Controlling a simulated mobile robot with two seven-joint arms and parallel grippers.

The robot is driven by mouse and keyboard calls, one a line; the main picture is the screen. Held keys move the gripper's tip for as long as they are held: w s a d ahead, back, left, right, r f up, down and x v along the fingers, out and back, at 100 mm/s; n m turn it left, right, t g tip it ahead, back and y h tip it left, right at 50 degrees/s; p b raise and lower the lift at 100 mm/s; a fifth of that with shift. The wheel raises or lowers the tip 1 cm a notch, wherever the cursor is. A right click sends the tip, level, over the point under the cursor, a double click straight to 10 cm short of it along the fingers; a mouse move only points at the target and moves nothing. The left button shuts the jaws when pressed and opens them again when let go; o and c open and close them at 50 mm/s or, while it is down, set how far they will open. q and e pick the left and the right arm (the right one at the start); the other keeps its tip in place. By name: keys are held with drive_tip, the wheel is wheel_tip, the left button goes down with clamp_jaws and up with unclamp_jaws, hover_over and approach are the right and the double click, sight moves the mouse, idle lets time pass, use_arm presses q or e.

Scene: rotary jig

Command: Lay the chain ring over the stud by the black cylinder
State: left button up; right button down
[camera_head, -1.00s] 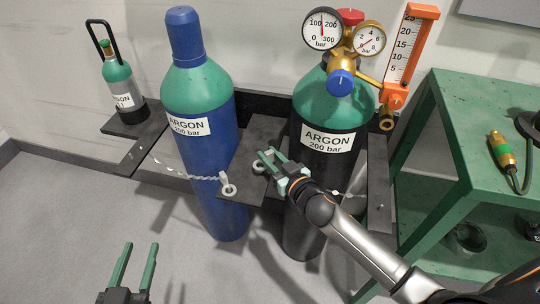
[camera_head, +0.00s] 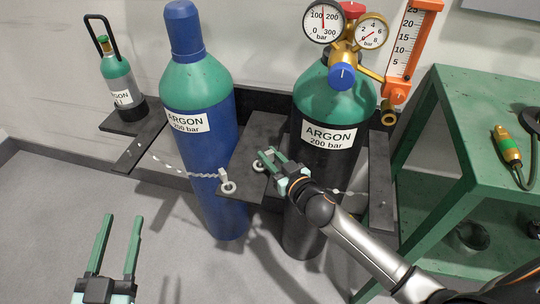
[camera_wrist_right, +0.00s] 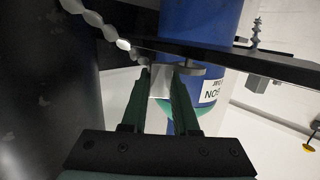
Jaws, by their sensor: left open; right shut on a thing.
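The black cylinder (camera_head: 307,215) with a green top stands in the middle, its chain (camera_head: 345,193) partly hidden behind my right arm. My right gripper (camera_head: 266,158) is shut on the light end piece (camera_wrist_right: 162,82) of that chain, above the dark plate (camera_head: 240,170) between the cylinders. The pale chain ring (camera_head: 258,166) shows beside the fingertips; in the right wrist view the ring (camera_wrist_right: 190,69) lies close against the plate. The stud under or near it is hidden, so I cannot tell whether the ring is around it. My left gripper (camera_head: 122,217) is open and empty, low at the left.
The blue cylinder (camera_head: 218,215) has its own chain (camera_head: 185,172), ending in a ring (camera_head: 228,188) at the plate's front edge. Gauges (camera_head: 345,28) top the black cylinder. A small cylinder (camera_head: 120,85) stands at the left. A green bench (camera_head: 480,120) is at the right. Floor at left is clear.

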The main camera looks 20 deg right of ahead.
drive_tip(key=shift+f+b, duration=0.5)
drive_tip(key=shift+f, duration=0.1)
drive_tip(key=c, duration=0.6)
unclamp_jaws()
drive_tip(key=shift+a, duration=0.1)
